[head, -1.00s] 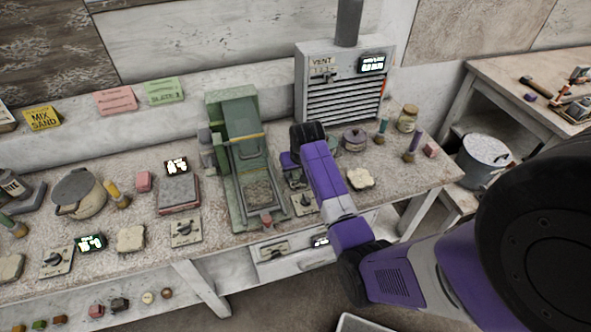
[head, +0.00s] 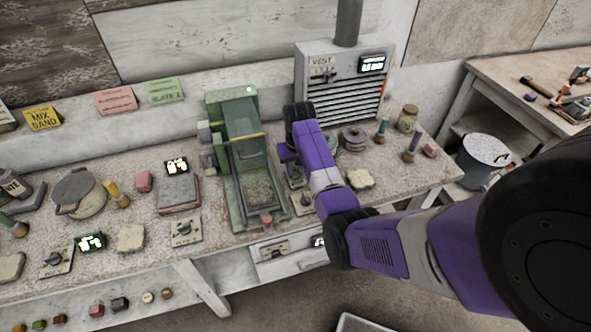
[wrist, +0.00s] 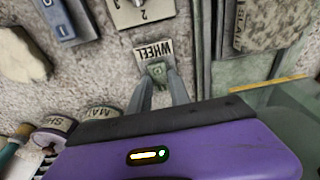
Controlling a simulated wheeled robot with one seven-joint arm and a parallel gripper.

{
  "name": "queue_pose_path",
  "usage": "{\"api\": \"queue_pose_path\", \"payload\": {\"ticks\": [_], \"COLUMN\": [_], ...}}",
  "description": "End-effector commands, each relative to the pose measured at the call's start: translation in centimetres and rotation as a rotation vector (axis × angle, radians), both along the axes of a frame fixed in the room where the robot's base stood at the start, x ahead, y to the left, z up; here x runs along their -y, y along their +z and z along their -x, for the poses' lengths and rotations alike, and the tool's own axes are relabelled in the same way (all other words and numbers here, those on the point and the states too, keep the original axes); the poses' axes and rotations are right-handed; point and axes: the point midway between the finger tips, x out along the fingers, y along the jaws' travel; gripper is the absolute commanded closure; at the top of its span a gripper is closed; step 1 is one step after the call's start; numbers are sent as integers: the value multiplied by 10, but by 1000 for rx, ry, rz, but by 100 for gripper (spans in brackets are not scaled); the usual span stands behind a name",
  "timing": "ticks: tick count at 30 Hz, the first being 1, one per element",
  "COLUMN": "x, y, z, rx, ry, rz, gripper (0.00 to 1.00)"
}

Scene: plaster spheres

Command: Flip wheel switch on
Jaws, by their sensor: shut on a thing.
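My gripper's two grey fingers (wrist: 159,78) are closed around that knob. Whether the knob is tilted is hard to tell, as the fingers cover part of it. In the head view my gripper (head: 289,160) is low over the bench, close to the right side of the green machine (head: 233,110). The switch is hidden there behind my purple wrist. A small bright light (head: 250,90) shows on top of the green machine.
A dial plate (wrist: 140,10) and an I/O rocker (wrist: 65,20) are close to the switch. The grey vent box (head: 345,85) stands behind my gripper. A lidded pot (head: 353,138) and a pale lump (head: 360,179) are to its right.

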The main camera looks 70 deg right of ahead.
Motion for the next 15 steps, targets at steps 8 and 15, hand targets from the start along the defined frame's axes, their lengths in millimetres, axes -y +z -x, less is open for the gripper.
{"api": "queue_pose_path", "payload": {"ticks": [8,15], "x": [3,3], "y": [0,0], "z": [-2,-2], "rx": [-78,-87], "ry": [-1,0], "rz": [-92,-101], "gripper": [100,100]}}
